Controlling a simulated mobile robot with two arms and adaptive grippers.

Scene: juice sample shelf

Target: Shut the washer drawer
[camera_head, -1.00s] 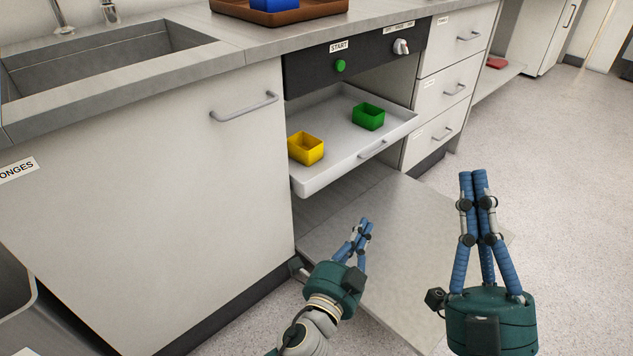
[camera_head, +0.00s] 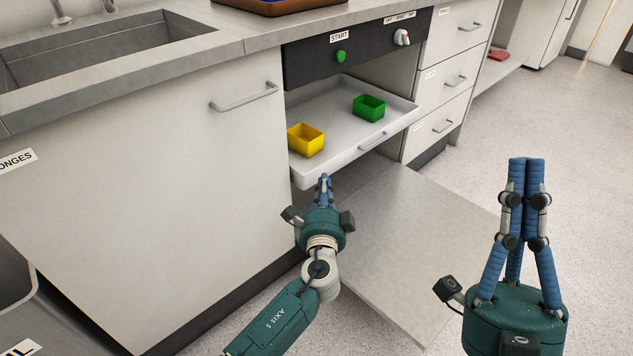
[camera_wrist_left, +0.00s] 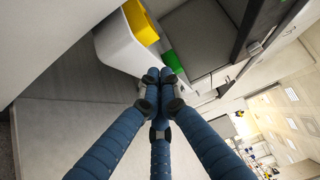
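The washer drawer (camera_head: 341,157) is a white tray pulled out below the black panel, with a small handle (camera_head: 373,141) on its front. A yellow box (camera_head: 305,140) and a green box (camera_head: 369,107) stand in it. My left gripper (camera_head: 324,181) is shut and empty at the drawer's front left corner; I cannot tell if it touches. In the left wrist view its fingertips (camera_wrist_left: 160,74) are together near the drawer's front wall (camera_wrist_left: 118,45). My right gripper (camera_head: 527,163) is shut and empty, upright over the floor at the right.
The washer door (camera_head: 410,235) lies folded down below the drawer. The panel (camera_head: 355,50) has a green start button (camera_head: 340,56) and a knob (camera_head: 401,37). A closed cabinet (camera_head: 150,190) stands at the left, shut drawers (camera_head: 447,77) at the right. Floor at the right is clear.

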